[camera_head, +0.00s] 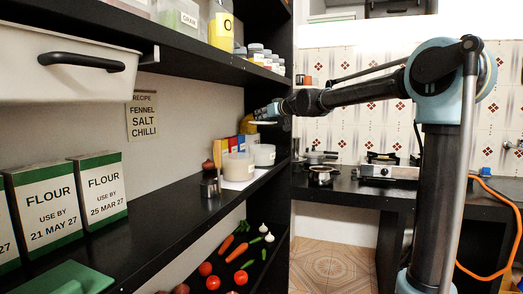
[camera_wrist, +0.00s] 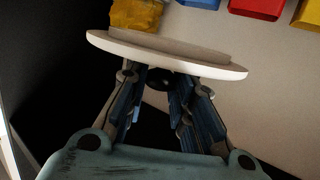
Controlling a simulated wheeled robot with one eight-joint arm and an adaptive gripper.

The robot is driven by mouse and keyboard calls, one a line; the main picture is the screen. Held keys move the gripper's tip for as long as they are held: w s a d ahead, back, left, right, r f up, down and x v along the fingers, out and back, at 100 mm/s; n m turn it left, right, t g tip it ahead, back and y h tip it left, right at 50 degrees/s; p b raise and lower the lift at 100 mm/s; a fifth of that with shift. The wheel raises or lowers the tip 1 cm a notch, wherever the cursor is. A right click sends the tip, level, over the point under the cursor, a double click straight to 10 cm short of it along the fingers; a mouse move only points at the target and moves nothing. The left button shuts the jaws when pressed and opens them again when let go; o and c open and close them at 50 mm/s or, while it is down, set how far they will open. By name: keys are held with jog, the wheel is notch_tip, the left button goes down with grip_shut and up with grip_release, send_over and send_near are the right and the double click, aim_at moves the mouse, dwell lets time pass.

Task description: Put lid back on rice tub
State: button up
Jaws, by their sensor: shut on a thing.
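My gripper (camera_head: 274,112) is shut on a white round lid (camera_head: 262,123), at the far end of the middle shelf. In the wrist view, the lid (camera_wrist: 165,54) is a pale disc across the tips of my gripper (camera_wrist: 160,80), seen nearly edge-on. In the head view, two whitish tubs stand below the lid: a nearer tub (camera_head: 238,166) and a farther tub (camera_head: 264,154). The lid is above them and apart from them. I cannot read their labels, so I cannot tell which is the rice tub.
Red, yellow and blue boxes (camera_head: 240,143) stand behind the tubs. A metal cup (camera_head: 209,187) is in front, to their left. The upper shelf (camera_head: 185,48) runs overhead. Flour boxes (camera_head: 102,190) are nearer on the same shelf. A stove (camera_head: 388,168) is to the right.

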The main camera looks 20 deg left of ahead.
jog(key=shift+w+d, duration=0.1)
jog(key=shift+w, duration=0.15)
jog(key=shift+s+a+f, duration=0.1)
jog(key=shift+s+a, duration=0.05)
jog(key=shift+a, duration=0.15)
notch_tip(320, 180, down, 10)
dwell(0.6)
jog(key=shift+f, duration=0.25)
jog(key=o, duration=0.9)
